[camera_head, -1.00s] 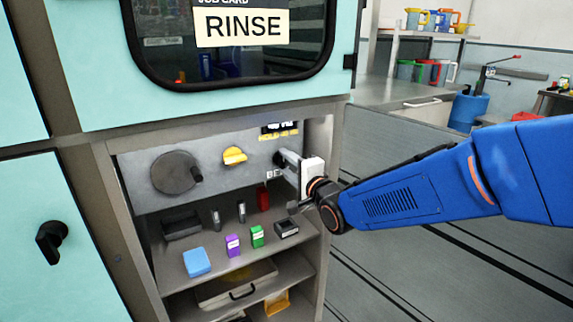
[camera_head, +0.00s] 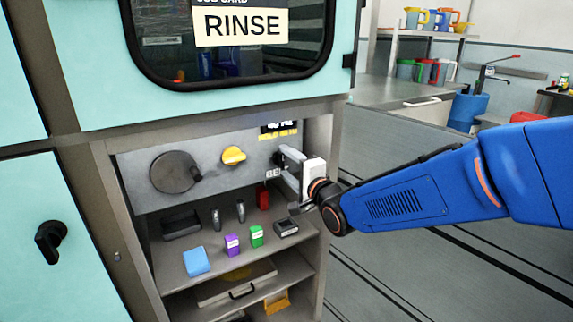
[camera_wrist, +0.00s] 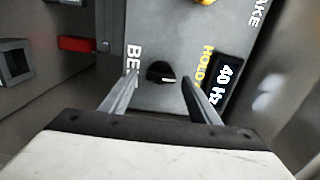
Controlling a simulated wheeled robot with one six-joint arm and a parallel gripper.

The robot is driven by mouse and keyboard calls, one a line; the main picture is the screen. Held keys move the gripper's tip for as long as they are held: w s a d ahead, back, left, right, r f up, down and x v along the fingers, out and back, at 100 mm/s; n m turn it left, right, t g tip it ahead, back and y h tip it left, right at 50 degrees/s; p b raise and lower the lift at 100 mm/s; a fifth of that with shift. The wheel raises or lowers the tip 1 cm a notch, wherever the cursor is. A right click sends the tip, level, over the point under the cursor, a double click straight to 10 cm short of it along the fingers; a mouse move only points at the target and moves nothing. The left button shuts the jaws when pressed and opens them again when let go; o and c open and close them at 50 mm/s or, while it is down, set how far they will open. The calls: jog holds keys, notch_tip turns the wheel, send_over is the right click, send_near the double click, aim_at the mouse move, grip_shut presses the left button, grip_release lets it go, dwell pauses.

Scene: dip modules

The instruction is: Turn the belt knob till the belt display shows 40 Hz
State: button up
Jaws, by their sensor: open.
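The belt knob (camera_wrist: 160,73) is a small black knob with a white pointer line on the grey panel, seen in the wrist view. The belt display (camera_wrist: 226,84) beside it reads 40 Hz, with yellow "HOLD" lettering next to it. The display also shows in the head view (camera_head: 280,126), too small to read surely. My gripper (camera_wrist: 152,82) is open, with one finger on each side of the knob and gaps between fingers and knob.
A yellow knob (camera_head: 234,155) and a large dark dial (camera_head: 175,172) are on the panel to the left.

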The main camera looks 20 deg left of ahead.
jog(key=v, duration=1.6)
jog(key=shift+s+d, duration=0.25)
jog(key=shift+s, duration=0.05)
